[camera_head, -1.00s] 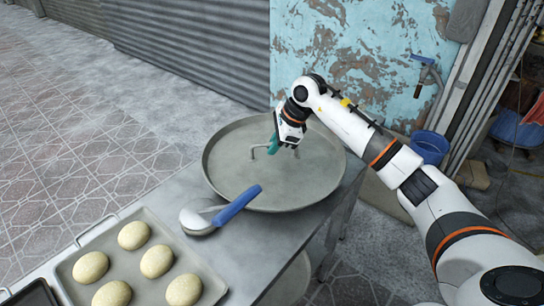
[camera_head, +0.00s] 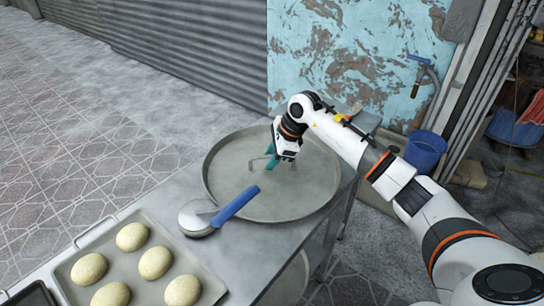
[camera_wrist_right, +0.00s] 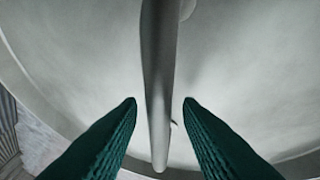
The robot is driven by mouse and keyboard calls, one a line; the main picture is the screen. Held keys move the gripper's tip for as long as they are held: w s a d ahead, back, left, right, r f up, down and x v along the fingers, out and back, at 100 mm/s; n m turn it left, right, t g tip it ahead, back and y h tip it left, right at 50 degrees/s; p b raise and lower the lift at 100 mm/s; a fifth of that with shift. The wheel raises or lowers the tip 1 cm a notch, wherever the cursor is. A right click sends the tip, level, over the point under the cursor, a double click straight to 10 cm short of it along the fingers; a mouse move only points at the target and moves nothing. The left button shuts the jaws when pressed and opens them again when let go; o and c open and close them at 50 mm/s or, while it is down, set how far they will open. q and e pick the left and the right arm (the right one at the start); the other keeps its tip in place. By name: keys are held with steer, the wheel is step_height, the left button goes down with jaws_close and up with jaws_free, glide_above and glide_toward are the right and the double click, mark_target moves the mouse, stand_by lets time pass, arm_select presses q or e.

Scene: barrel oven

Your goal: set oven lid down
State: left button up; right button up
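The oven lid (camera_head: 235,165) is a large round grey metal disc with a raised rim, lying flat on the metal table at its far end. Its bar handle (camera_head: 256,158) stands up near the middle, and it runs down the centre of the right wrist view (camera_wrist_right: 160,60). My right gripper (camera_head: 271,163) is at the handle. In the wrist view its green fingers (camera_wrist_right: 160,102) are apart, one on each side of the handle, with a visible gap on both sides. My left gripper is not in view.
A tray (camera_head: 205,269) with several pale dough rounds is on the table at the near left. A blue bucket (camera_head: 425,152) stands beyond the table at right.

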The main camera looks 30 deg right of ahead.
steer(key=shift+r, duration=0.1)
steer(key=v, duration=1.2)
